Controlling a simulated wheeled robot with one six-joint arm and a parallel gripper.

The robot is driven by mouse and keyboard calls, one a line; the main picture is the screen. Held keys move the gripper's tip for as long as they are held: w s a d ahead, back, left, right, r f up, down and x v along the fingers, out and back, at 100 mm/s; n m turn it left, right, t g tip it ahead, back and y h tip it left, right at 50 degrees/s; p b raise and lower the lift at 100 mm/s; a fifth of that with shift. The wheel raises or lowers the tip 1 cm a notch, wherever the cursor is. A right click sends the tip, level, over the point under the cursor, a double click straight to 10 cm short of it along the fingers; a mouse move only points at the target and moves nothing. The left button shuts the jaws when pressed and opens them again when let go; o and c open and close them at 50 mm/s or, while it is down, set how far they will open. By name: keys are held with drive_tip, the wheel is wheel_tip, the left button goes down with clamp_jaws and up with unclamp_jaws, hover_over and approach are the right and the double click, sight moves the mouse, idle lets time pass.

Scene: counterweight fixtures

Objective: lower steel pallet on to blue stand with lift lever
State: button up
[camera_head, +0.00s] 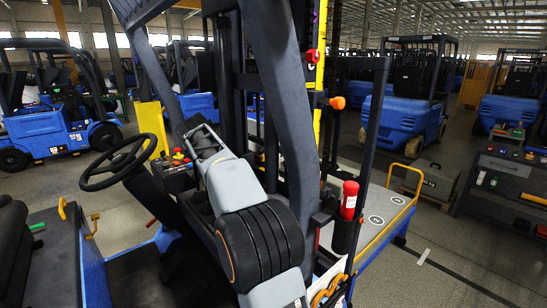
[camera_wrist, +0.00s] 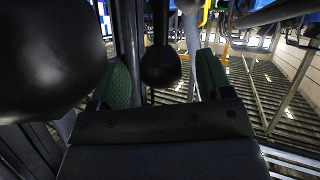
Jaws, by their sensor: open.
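My gripper (camera_wrist: 162,82) is open, with a green pad on each finger. In the wrist view a black rounded lever knob (camera_wrist: 160,66) shows between and beyond the pads, apart from both. Another large black knob (camera_wrist: 50,60) looms close at the left. In the head view my gripper is at the levers beside the console, its fingertips unclear. I cannot tell which knob is the lift lever. Right of the mast, a grey top with round marks (camera_head: 375,221) has a yellow edge and blue below. I cannot tell pallet from stand there.
The steering wheel (camera_head: 124,162) is left of my arm. A console with red and yellow buttons (camera_head: 180,156) sits behind it. Dark cab posts (camera_head: 287,115) and a red bottle (camera_head: 348,199) stand to the right. Blue forklifts (camera_head: 50,100) are parked beyond.

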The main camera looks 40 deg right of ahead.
drive_tip(key=shift+s, duration=0.1)
drive_tip(key=b+v, duration=0.3)
drive_tip(key=v, duration=0.6)
drive_tip(key=shift+s+a+r, duration=0.2)
drive_tip(key=shift+s+a, duration=0.05)
drive_tip(key=shift+s, duration=0.05)
idle(0.4)
drive_tip(key=s+a+f+n+g+y, duration=0.1)
drive_tip(key=s+a+f+g, duration=0.1)
drive_tip(key=s+f, duration=0.7)
drive_tip(key=s+a+f+n+g+y, duration=0.1)
drive_tip(key=s+a+f, duration=0.4)
drive_tip(key=s+f, duration=0.5)
drive_tip(key=s+a+f+g+y, duration=0.3)
drive_tip(key=s+a+f+g, duration=0.1)
drive_tip(key=s+f, duration=0.5)
drive_tip(key=shift+s+a+f+n, duration=0.25)
drive_tip(key=shift+f+n, duration=0.15)
drive_tip(key=shift+f, duration=0.45)
